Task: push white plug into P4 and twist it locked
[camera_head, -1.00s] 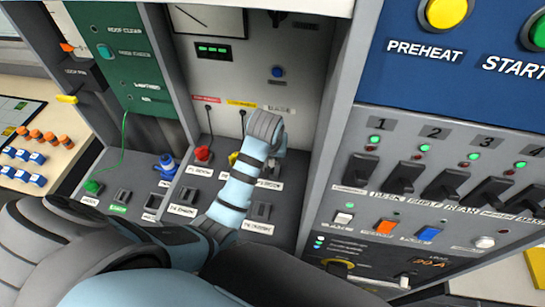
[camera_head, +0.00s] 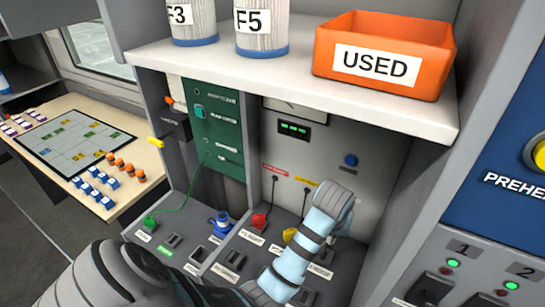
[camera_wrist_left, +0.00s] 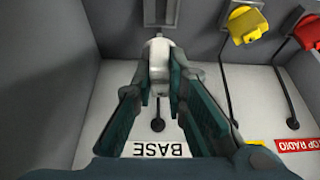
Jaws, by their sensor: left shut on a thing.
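The white plug (camera_wrist_left: 157,58) is between the two dark fingertips of my left gripper (camera_wrist_left: 158,75) in the left wrist view, and the fingers are shut on it. A grey socket plate (camera_wrist_left: 163,10) shows just beyond the plug; I cannot tell whether the plug is seated or how it is turned. In the head view my left arm reaches over the sloped panel, and its wrist and forearm hide the plug and the fingertips. I cannot read which socket is P4. My right gripper is not in view.
A yellow plug (camera_wrist_left: 245,22) and red plug (camera_wrist_left: 309,32) sit beside the gripper. Blue (camera_head: 220,223) and green (camera_head: 150,223) plugs are farther left. A shelf (camera_head: 290,78) with an orange USED bin (camera_head: 385,30) overhangs the bay. A divider wall (camera_head: 425,175) stands right.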

